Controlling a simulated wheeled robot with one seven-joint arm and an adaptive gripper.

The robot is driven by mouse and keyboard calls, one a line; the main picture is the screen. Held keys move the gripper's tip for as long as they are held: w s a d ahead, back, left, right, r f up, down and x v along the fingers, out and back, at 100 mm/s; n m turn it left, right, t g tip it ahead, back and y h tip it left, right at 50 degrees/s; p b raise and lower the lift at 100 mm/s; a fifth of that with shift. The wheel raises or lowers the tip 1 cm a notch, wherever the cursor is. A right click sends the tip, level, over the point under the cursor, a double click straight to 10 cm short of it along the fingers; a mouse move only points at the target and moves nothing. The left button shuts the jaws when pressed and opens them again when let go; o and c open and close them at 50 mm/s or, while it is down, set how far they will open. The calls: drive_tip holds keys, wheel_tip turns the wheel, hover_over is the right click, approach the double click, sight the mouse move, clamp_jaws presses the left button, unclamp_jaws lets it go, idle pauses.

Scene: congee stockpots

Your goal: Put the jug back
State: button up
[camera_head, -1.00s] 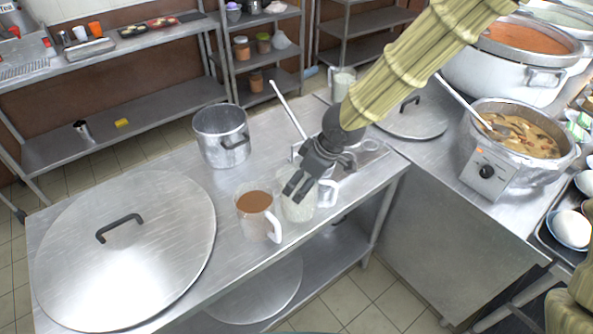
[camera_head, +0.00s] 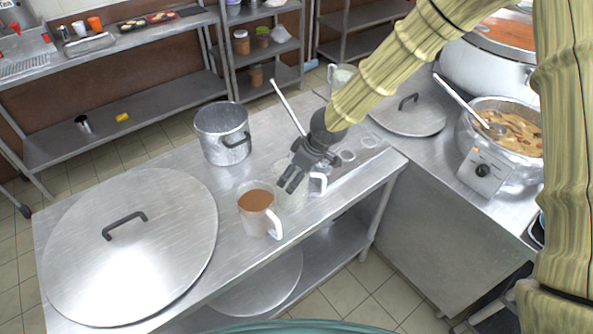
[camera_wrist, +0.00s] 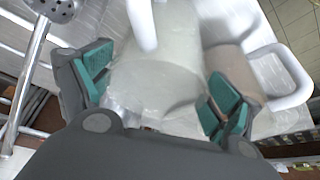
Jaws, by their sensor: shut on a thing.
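A clear, pale jug (camera_head: 287,197) with a white handle is at the front edge of the steel table, partly hidden by my gripper. My gripper (camera_head: 292,179) is shut on this jug from above and behind. In the wrist view the jug (camera_wrist: 155,75) fills the space between the green finger pads of my gripper (camera_wrist: 160,88). I cannot tell whether its base touches the table. A second jug (camera_head: 257,213), holding brown liquid, stands just left of it, and also shows in the wrist view (camera_wrist: 236,68). A third jug (camera_head: 342,76) stands at the back.
A metal pot (camera_head: 222,135) and a large round lid (camera_head: 135,245) are on the table (camera_head: 180,165) to the left. A smaller lid (camera_head: 410,117) and a soup pot (camera_head: 505,140) with a ladle are at the right. A tilted utensil handle (camera_head: 288,105) rises behind my gripper.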

drive_tip(key=shift+d, duration=0.1)
drive_tip(key=shift+f, duration=0.15)
drive_tip(key=o, duration=1.8)
drive_tip(key=b+v, duration=0.1)
drive_tip(key=v, duration=1.1)
drive_tip(key=shift+s, duration=0.1)
